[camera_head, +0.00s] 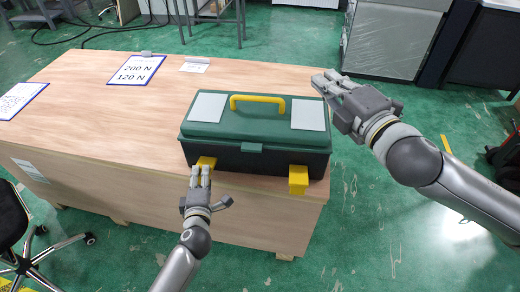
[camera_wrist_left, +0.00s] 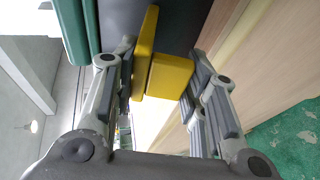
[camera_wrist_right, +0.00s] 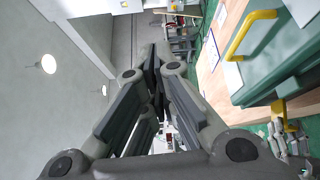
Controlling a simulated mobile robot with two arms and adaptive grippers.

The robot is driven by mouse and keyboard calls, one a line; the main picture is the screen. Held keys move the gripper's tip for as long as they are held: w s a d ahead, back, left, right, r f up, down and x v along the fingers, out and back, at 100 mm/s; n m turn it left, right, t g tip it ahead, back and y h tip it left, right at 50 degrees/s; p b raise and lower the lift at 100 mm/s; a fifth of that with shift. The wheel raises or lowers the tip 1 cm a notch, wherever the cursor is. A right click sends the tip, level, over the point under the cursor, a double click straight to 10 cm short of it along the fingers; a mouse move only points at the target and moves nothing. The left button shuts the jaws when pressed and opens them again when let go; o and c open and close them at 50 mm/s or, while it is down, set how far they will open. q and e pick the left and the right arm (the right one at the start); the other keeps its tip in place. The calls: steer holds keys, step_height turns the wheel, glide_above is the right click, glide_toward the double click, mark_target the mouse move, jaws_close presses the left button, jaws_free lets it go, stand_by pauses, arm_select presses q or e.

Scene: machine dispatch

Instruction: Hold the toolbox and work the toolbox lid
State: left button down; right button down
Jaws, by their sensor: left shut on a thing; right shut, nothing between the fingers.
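The toolbox has a dark body (camera_head: 257,161) and a green lid (camera_head: 259,133) with a yellow handle (camera_head: 257,99) on top; the lid looks closed. It stands near the front edge of the wooden table. My left gripper (camera_head: 201,172) is shut on the left yellow latch (camera_head: 206,162) at the toolbox front; the left wrist view shows the yellow piece (camera_wrist_left: 170,76) between the fingers. The right yellow latch (camera_head: 298,180) is free. My right gripper (camera_head: 326,84) is shut and empty, above and right of the lid. The right wrist view shows the handle (camera_wrist_right: 248,32) off to the right.
The wooden table (camera_head: 110,120) has free room left of the toolbox. Signs (camera_head: 137,70) lie at its far and left parts. A black chair (camera_head: 15,225) stands at the left. A grey cabinet (camera_head: 395,38) stands behind on the green floor.

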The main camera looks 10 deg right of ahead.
arm_select(q)
steer(key=shift+s+f, duration=0.1)
steer(key=shift+f, duration=0.15)
arm_select(e)
steer(key=w+a+f+n+g+h, duration=0.25)
steer(key=f+n+h, duration=0.2)
steer(key=f, duration=1.35)
steer(key=s+a+f+n+h, duration=0.4)
steer(key=s+a+f+n, duration=0.25)
steer(key=a+f, duration=0.55)
steer(key=shift+g, duration=0.45)
steer(key=x, duration=0.6)
steer(key=a+x, duration=0.1)
steer(key=x, duration=0.2)
steer(key=shift+w+r, duration=0.1)
steer(key=shift+w, duration=0.05)
arm_select(q)
steer(key=shift+a, duration=0.1)
arm_select(e)
step_height(320, 180, up, 3)
steer(key=shift+f, duration=0.2)
steer(key=shift+r, duration=0.7)
